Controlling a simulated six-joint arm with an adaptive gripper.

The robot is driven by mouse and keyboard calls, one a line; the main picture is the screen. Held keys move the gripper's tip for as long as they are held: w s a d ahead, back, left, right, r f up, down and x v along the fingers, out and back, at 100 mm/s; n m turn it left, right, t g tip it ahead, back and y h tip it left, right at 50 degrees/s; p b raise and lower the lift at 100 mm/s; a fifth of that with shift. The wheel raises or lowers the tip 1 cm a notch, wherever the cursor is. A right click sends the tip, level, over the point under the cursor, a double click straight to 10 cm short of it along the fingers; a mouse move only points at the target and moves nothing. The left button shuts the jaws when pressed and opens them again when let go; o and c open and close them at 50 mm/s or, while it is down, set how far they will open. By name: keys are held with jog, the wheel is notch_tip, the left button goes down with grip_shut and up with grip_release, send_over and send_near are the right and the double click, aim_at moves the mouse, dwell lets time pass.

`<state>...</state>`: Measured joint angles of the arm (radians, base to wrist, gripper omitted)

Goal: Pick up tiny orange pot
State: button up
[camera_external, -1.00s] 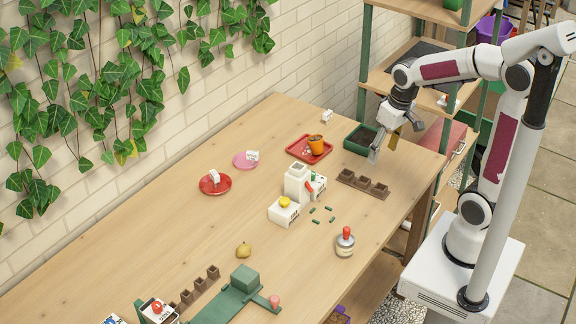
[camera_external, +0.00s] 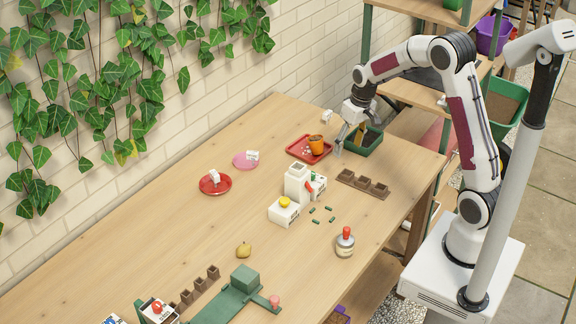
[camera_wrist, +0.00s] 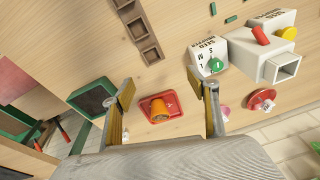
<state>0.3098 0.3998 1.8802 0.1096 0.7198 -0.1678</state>
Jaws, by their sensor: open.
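The tiny orange pot (camera_external: 316,144) stands on the red tray (camera_external: 296,151) near the back right of the table, with dark contents at its top. In the wrist view the orange pot (camera_wrist: 159,109) shows between my finger tips, farther off, on the red tray (camera_wrist: 147,104). My gripper (camera_external: 349,142) is open and empty. It hangs just right of the pot, over or near the dark green box, and is not touching the pot. In the wrist view my gripper (camera_wrist: 166,92) has its two fingers wide apart.
A dark green box (camera_external: 374,142) stands right of the tray. A brown row of seed cells (camera_external: 363,184) and a white seed sorter (camera_external: 296,184) lie in front. A pink saucer (camera_external: 242,160) and a red saucer (camera_external: 222,187) are left. The wall runs behind.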

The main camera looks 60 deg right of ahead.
aim_at(316, 140)
jog(key=w+d, duration=0.2)
jog(key=w, duration=0.2)
jog(key=w+d+f+t, duration=0.1)
jog(key=w+d, duration=0.1)
jog(key=w, duration=0.2)
jog(key=w+d+f+n+t, duration=0.1)
jog(key=w+d, duration=0.1)
jog(key=w, duration=0.2)
jog(key=shift+w+f, duration=0.1)
jog(key=shift+w, duration=0.3)
jog(key=shift+w+d+n+t+h, duration=0.15)
jog(key=shift+w+n+t+h, duration=0.15)
jog(key=shift+t, duration=0.1)
jog(key=shift+x, duration=1.15)
jog(key=shift+f, duration=0.1)
jog(key=shift+x, duration=2.55)
